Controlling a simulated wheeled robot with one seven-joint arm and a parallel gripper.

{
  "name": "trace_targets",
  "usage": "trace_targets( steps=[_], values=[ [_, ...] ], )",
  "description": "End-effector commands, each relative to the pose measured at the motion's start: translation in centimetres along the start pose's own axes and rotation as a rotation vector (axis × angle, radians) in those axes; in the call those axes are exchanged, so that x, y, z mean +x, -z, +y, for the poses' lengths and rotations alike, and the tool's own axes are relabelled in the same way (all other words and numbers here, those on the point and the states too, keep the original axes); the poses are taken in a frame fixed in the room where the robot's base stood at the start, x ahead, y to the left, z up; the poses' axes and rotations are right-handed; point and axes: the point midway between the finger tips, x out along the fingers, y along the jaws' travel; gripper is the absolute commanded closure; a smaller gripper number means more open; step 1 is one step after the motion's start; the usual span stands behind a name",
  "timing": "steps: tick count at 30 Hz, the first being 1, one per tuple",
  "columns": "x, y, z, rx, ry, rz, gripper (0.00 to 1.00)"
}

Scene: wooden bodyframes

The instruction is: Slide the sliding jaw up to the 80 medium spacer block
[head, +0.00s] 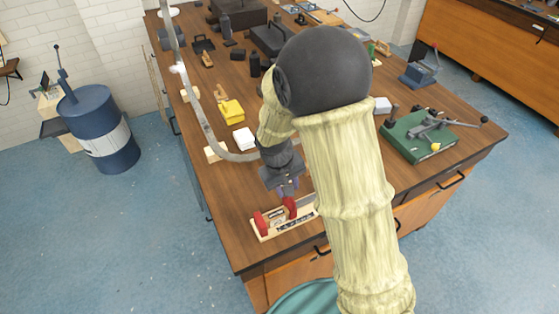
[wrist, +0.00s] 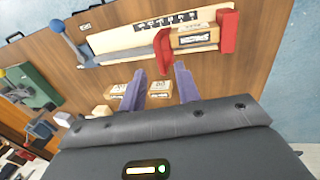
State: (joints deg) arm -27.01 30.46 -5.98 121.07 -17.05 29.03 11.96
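A pale wooden fixture (head: 285,230) lies near the table's front edge; it also shows across the top of the wrist view (wrist: 115,40). It has two red jaws. The inner one, seemingly the sliding jaw (wrist: 163,50), stands on a grey rail; the other red jaw (wrist: 228,30) is at the fixture's end. A light block with a dark label (wrist: 198,38), seemingly the spacer block, sits between them. The inner jaw is close beside it; contact is unclear. My gripper (wrist: 160,88) is open and empty, with its fingers apart, just short of the fixture.
Two small labelled blocks (wrist: 130,93) lie on the table beyond my fingers; their markings are unreadable. A blue ball knob (wrist: 57,25) is at the fixture's far end. A green tool base (head: 418,137) stands to the right. A white block (head: 243,138) and yellow box (head: 231,111) lie behind.

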Motion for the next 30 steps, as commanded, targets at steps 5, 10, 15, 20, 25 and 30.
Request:
trace_targets(
  steps=[5, 10, 15, 20, 25, 30],
  values=[
    [-3.3, 0.1, 0.0, 0.001, 0.000, 0.007, 0.67],
    [-6.7, 0.1, -0.1, -0.001, 0.000, 0.007, 0.67],
    [-10.1, 0.1, 0.0, 0.000, 0.000, 0.007, 0.67],
    [-12.6, 0.1, -0.1, -0.001, 0.001, 0.005, 0.67],
    [-13.8, 0.0, 0.0, -0.002, 0.000, 0.001, 0.67],
    [-13.8, 0.0, 0.0, -0.001, 0.000, 0.001, 0.67]
  ],
)
